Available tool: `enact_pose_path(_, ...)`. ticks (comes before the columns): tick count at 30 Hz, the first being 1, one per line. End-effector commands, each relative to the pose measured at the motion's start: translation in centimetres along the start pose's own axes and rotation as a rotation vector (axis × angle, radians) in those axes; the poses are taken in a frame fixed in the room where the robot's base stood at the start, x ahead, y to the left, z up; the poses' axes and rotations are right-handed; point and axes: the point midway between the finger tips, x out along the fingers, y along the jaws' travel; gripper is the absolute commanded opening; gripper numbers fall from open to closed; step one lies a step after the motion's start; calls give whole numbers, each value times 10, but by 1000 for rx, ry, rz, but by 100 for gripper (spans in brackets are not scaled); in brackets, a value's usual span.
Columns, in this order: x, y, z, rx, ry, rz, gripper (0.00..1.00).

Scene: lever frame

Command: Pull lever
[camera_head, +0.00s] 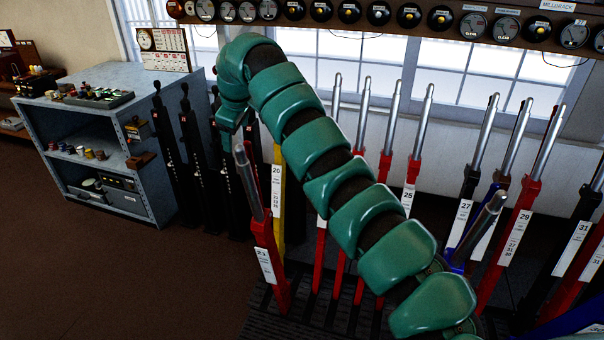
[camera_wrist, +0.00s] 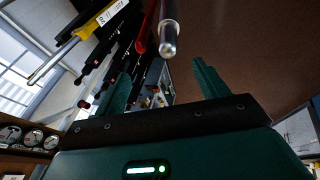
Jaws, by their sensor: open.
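A red lever with a silver handle (camera_head: 248,182) and a white plate reading 21 stands at the front left of the lever row, leaning toward the camera. My gripper (camera_head: 235,118) hangs from the bent end of my green arm, close above this handle. In the wrist view, my gripper's two green fingers (camera_wrist: 161,75) are apart and empty. A silver lever end (camera_wrist: 169,42) with red behind it shows beyond the fingertips, roughly in line with the gap. It appears to be the same lever. Whether anything touches is unclear.
A yellow lever (camera_head: 279,190) stands right beside it, with black levers (camera_head: 168,150) behind. Red, blue and black levers (camera_head: 512,220) fill the right. A blue-grey shelf unit (camera_head: 85,165) stands left; brown floor (camera_head: 120,270) is clear in front.

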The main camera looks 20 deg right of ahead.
Motion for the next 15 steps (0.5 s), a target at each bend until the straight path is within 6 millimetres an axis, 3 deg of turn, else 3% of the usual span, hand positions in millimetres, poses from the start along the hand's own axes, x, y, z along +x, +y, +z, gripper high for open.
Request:
enact_pose_path(8,-9,0,0,0,3,3,73)
enact_pose_path(15,-56,-1,-2,-3,7,4,73)
